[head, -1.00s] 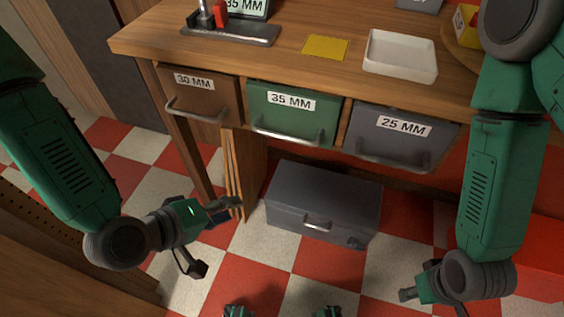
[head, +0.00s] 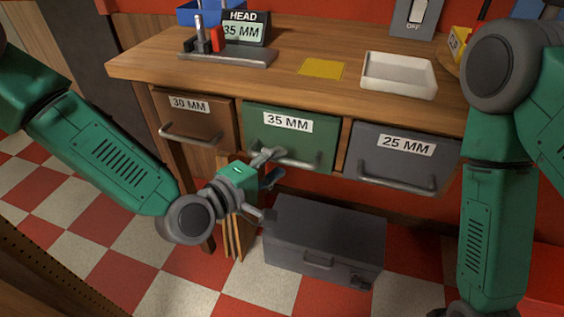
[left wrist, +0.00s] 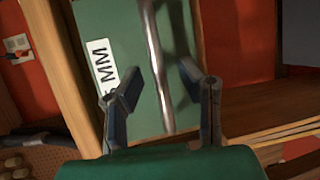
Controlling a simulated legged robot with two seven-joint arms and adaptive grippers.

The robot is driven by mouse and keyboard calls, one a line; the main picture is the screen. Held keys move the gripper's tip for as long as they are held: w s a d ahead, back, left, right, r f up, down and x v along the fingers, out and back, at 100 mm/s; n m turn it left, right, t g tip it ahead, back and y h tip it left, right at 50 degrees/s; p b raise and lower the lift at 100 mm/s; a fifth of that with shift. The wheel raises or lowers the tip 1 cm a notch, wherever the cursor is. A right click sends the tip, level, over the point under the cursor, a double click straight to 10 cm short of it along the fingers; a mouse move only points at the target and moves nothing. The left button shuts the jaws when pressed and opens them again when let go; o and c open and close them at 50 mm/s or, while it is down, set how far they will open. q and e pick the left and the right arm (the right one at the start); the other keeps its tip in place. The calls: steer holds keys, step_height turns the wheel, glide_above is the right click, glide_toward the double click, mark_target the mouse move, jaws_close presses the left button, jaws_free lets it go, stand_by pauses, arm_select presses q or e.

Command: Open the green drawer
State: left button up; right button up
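The green drawer (head: 300,130), labelled 35 MM, is shut in the bench front between a brown and a grey drawer. Its metal bar handle (head: 300,161) runs across the lower front. My left gripper (head: 270,168) is at the left part of this handle, its fingers partly overlapping it. In the left wrist view the fingers of my left gripper (left wrist: 162,85) are spread, with the handle (left wrist: 155,60) passing between them; I see no clear contact. The green drawer front (left wrist: 120,25) is beyond. My right arm hangs at the right; its gripper is cut off below.
The brown 30 MM drawer (head: 195,120) and grey 25 MM drawer (head: 400,155) are shut on either side. A grey toolbox (head: 325,240) stands on the checkered floor below. A white tray (head: 400,75) and a yellow sheet (head: 321,69) lie on the bench top.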

arm_select(q)
steer(key=shift+x, duration=0.95)
arm_select(e)
steer(key=shift+f, duration=0.2)
arm_select(q)
jaws_close()
steer(key=shift+s+a+f, duration=0.1)
